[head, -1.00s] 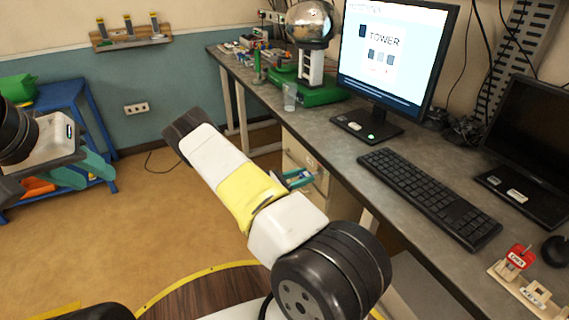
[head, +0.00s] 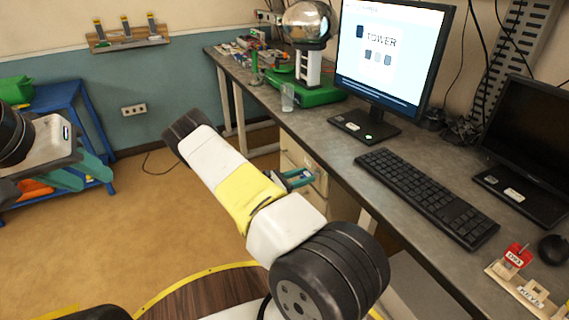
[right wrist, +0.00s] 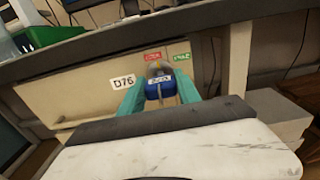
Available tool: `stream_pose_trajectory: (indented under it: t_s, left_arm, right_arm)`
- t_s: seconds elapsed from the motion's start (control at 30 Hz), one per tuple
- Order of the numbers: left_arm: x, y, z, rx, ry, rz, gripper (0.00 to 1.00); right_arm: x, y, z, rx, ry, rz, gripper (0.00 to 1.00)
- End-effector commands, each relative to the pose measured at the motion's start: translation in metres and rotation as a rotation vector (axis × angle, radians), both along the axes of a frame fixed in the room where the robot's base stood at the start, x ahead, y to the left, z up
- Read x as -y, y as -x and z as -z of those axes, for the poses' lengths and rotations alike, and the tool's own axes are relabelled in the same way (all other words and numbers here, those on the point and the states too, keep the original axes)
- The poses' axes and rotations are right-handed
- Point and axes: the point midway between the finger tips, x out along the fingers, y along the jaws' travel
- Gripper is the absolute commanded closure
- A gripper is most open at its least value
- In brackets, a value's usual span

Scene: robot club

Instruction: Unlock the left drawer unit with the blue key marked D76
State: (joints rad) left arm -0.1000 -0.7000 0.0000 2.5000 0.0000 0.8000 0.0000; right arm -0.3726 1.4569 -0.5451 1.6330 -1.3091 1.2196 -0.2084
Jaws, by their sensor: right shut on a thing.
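The pale drawer unit (head: 290,147) stands under the desk, partly hidden by my right arm. A grey round lock (right wrist: 157,68) sits between a red tag (right wrist: 152,57) and a green tag (right wrist: 180,57). My right gripper (head: 298,178) is shut on the blue key (right wrist: 160,88), held right in front of the lock. I cannot tell whether its tip is inside. The key's own marking is too small to read. My left gripper (head: 80,172) is empty with its teal fingers apart, at far left.
The grey desk (head: 335,155) overhangs the drawer unit. It carries a keyboard (head: 425,200), a monitor (head: 390,55) and a wooden key rack (head: 525,292) with a red key (head: 517,256). A blue shelf (head: 85,120) stands at left. Floor between is clear.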

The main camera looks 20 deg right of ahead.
Motion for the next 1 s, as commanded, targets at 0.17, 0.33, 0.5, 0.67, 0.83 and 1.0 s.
stream_pose_trajectory:
  t_s: [0.17,0.33,0.5,0.67,0.83,1.0]
  left_arm:
    - [0.0000,0.0000,0.0000,0.000,0.000,0.000,0.64]
    - [0.0000,0.0000,0.0000,0.000,0.000,0.000,0.64]
    - [0.0000,0.0000,0.0000,0.000,0.000,0.000,0.64]
    - [0.0000,0.0000,0.0000,0.000,0.000,0.000,0.64]
    - [0.0000,0.0000,0.0000,0.000,0.000,0.000,0.64]
    - [0.0000,0.0000,0.0000,0.000,0.000,0.000,0.64]
  right_arm:
    - [0.0007,-0.0001,-0.0001,0.000,0.001,0.000,0.93]
    - [0.0008,-0.0001,-0.0001,0.000,0.001,0.000,0.93]
    - [0.0028,-0.0001,-0.0002,0.000,0.001,0.000,0.93]
    - [0.0060,-0.0004,-0.0003,0.000,0.002,0.000,0.93]
    - [0.0076,-0.0006,-0.0002,0.000,0.001,0.000,0.93]
    - [0.0076,-0.0006,-0.0002,0.000,0.001,0.000,0.93]
